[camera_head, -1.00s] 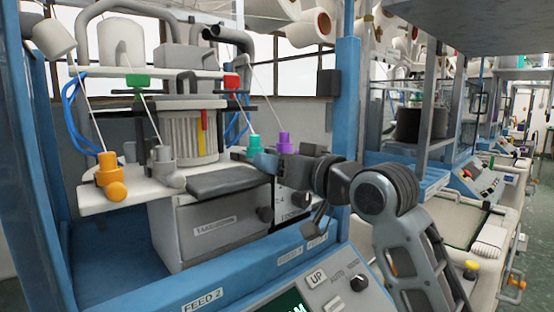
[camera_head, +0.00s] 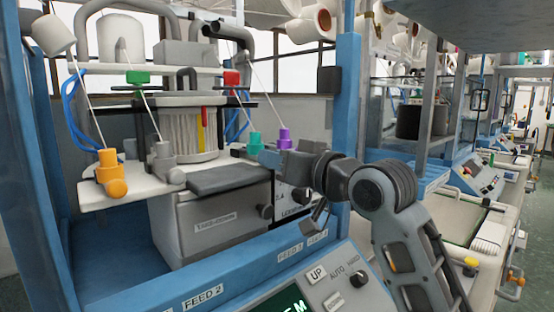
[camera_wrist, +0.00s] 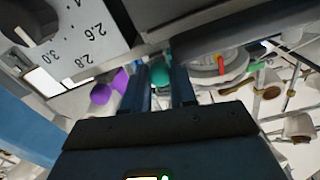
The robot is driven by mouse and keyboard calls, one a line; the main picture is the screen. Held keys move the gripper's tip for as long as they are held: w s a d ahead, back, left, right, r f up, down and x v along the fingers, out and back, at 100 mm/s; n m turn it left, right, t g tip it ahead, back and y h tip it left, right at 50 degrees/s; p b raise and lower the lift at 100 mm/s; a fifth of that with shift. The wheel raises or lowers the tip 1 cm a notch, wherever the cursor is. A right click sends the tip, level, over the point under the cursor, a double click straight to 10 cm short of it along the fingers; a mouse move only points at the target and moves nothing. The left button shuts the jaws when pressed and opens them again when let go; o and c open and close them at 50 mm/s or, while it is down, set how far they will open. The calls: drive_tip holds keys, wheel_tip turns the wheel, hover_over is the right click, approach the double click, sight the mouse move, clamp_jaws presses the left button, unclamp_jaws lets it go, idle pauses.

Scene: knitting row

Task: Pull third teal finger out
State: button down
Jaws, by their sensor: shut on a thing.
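The teal finger (camera_head: 254,142) stands third from the left at the right end of the white plate, with a thread running up from it. In the wrist view the teal piece (camera_wrist: 160,73) shows between my two dark fingertips. My gripper (camera_wrist: 165,82) is shut on it. In the head view my gripper (camera_head: 268,158) reaches in from the right, just in front of the teal finger's lower part, which is hidden. I cannot tell how far the finger stands out of its seat.
A purple finger (camera_head: 284,141) stands close to the right of the teal one. A grey finger (camera_head: 162,160) and an orange finger (camera_head: 110,172) stand farther left. A dark grey pad (camera_head: 230,178) lies before the plate, and a blue post (camera_head: 347,110) rises behind my arm.

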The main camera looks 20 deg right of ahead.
drive_tip(key=shift+v, duration=1.6)
drive_tip(key=c, duration=0.9)
unclamp_jaws()
drive_tip(key=b+v, duration=0.1)
drive_tip(key=v, duration=0.7)
drive_tip(key=shift+b, duration=0.35)
